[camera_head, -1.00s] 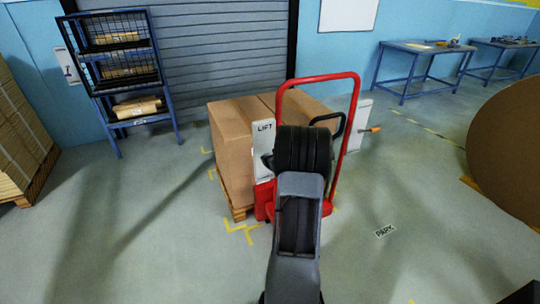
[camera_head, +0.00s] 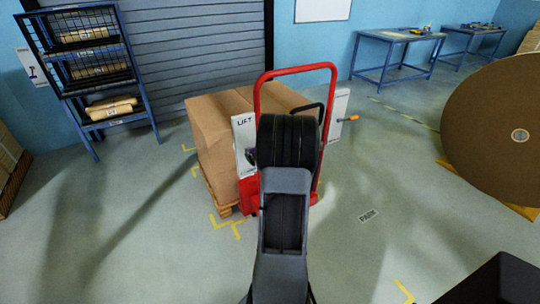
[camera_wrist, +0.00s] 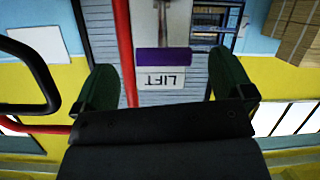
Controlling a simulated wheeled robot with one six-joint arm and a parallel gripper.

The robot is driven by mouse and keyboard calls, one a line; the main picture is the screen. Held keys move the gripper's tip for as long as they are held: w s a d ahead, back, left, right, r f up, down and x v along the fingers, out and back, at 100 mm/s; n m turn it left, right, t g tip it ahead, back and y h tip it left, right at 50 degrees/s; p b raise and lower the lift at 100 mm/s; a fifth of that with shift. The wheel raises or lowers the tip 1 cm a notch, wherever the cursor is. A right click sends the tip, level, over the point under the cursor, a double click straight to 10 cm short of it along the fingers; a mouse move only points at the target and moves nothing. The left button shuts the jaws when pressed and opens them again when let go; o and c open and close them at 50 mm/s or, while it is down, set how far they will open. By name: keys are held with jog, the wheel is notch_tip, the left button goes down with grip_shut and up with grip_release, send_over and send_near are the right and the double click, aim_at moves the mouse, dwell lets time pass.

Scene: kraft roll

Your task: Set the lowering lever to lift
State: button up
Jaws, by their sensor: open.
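The lowering lever has a purple grip (camera_wrist: 164,56) on a thin grey rod in the wrist view. It lies right beside the word LIFT on a white panel (camera_wrist: 166,78), which appears upside down there. In the head view the panel (camera_head: 241,128) stands on the left of a red pallet truck (camera_head: 293,70), LIFT at its top; my arm mostly hides the lever. My gripper (camera_wrist: 163,64) is open, its two dark fingers on either side of the purple grip with gaps, not visibly touching it. My gripper's fingers are hidden in the head view.
A wrapped carton (camera_head: 212,140) on a pallet stands behind the truck. A second white panel (camera_head: 339,104) with an orange-tipped handle (camera_head: 350,118) is on the right. A large brown roll (camera_head: 490,150) stands far right. The floor around the PARK mark (camera_head: 368,216) is clear.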

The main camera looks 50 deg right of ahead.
jog(key=p+v, duration=0.1)
jog(key=v, duration=0.8)
jog(key=shift+s+r, duration=0.15)
jog(key=shift+s, duration=0.15)
